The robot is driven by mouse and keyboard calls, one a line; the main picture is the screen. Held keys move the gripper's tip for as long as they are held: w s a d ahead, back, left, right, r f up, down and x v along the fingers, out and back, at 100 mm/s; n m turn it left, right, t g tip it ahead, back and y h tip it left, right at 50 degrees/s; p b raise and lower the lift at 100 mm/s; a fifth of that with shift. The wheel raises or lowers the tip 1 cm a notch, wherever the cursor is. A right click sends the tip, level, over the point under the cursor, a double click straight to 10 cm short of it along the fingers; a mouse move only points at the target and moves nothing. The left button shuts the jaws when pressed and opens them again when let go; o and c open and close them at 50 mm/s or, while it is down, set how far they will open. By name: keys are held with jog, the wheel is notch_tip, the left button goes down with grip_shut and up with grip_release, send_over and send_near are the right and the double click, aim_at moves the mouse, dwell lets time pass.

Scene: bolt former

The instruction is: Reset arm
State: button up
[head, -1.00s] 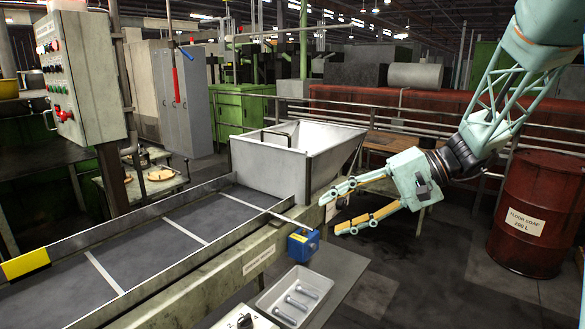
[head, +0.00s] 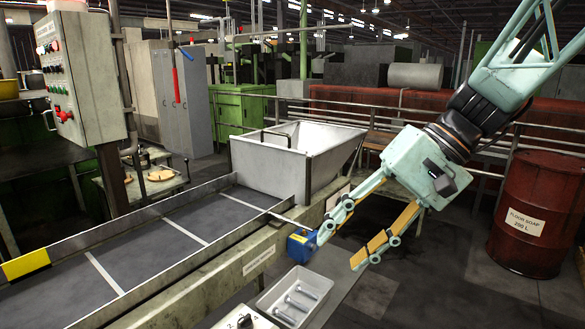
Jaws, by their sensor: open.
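My gripper (head: 338,255) is pale green with orange inner pads. It is open and empty, and its fingers point down and to the left. One fingertip is at or in front of the right side of a small blue box (head: 298,246) on the side of the conveyor; I cannot tell whether they touch. My arm comes in from the upper right.
A conveyor (head: 150,250) runs from lower left to a white hopper (head: 300,160). A white tray (head: 265,300) with several bolts (head: 300,298) sits below the blue box. A red drum (head: 535,215) stands at right. A control panel (head: 85,80) stands at left. Floor between gripper and drum is clear.

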jog(key=s+d+t+h, duration=0.2)
jog(key=s+d, duration=0.3)
jog(key=s, duration=0.6)
jog(key=s+d+r+n+t+h, duration=0.1)
jog(key=s+d+h, duration=0.4)
jog(key=s, duration=0.7)
jog(key=shift+d+r+t+h, duration=0.2)
jog(key=shift+d+t+h, duration=0.1)
jog(key=shift+d+t, duration=0.15)
jog(key=c, duration=0.3)
dwell(1.5)
jog(key=shift+w+r, duration=0.1)
